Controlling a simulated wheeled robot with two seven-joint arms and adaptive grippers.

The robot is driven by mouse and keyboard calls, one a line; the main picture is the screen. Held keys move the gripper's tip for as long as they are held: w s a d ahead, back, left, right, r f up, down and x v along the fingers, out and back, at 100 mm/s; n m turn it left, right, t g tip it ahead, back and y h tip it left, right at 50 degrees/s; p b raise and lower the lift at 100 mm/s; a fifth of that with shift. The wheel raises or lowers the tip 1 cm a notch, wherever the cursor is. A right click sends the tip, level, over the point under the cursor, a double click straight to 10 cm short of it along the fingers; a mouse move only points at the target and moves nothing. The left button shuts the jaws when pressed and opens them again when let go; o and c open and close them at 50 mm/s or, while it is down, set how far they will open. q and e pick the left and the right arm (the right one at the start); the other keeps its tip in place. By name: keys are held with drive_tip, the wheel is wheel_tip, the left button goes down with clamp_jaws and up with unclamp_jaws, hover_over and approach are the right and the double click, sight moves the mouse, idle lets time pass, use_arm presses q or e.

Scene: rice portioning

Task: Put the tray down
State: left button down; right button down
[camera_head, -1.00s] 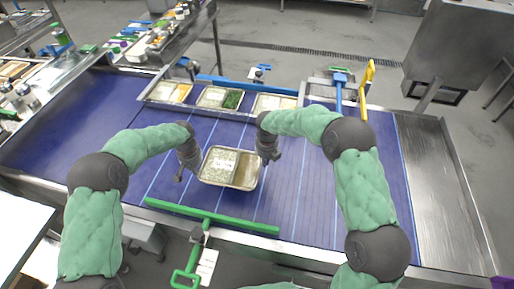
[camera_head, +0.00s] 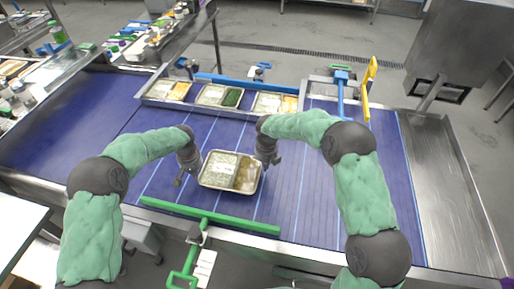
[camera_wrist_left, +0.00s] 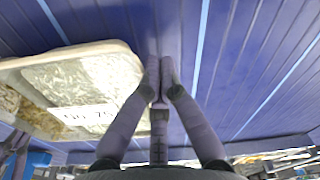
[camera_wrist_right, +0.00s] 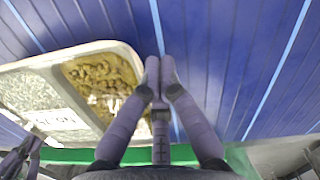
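The tray (camera_head: 203,184) is a shallow metal tray with a larger pale section, a smaller brownish section and a white label. It is over the blue belt between my grippers; I cannot tell whether it touches the belt. My left gripper (camera_head: 179,182) is at its left side and my right gripper (camera_head: 274,162) at its right side. In the left wrist view, the fingers (camera_wrist_left: 161,68) look shut, just beside the tray's rim (camera_wrist_left: 136,63). In the right wrist view, the fingers (camera_wrist_right: 160,66) also look shut beside the rim (camera_wrist_right: 134,55). No rim shows between either pair of fingers.
A rack (camera_head: 212,110) with several filled trays stands along the far belt edge. A green bar (camera_head: 215,216) runs along the near edge. The blue belt (camera_head: 325,185) is clear to the right, beside a steel surface (camera_head: 440,185).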

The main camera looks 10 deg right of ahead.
use_arm(q)
drive_tip(key=shift+d+f+b, duration=0.35)
drive_tip(key=shift+f, duration=0.15)
use_arm(e)
drive_tip(key=shift+s+a+f, duration=0.1)
drive_tip(key=shift+a+f, duration=0.25)
drive_tip(key=shift+f, duration=0.25)
use_arm(q)
drive_tip(key=shift+a+r, duration=0.1)
drive_tip(key=shift+a, duration=0.05)
use_arm(e)
drive_tip(key=shift+d+r, duration=0.1)
drive_tip(key=shift+d, duration=0.05)
use_arm(q)
drive_tip(key=c, duration=1.5)
unclamp_jaws()
drive_tip(key=shift+a, duration=0.5)
use_arm(e)
drive_tip(key=shift+d+r, duration=0.1)
drive_tip(key=shift+d, duration=0.4)
drive_tip(key=c, duration=1.5)
unclamp_jaws()
drive_tip(key=shift+d, duration=0.1)
use_arm(q)
drive_tip(key=shift+a, duration=0.1)
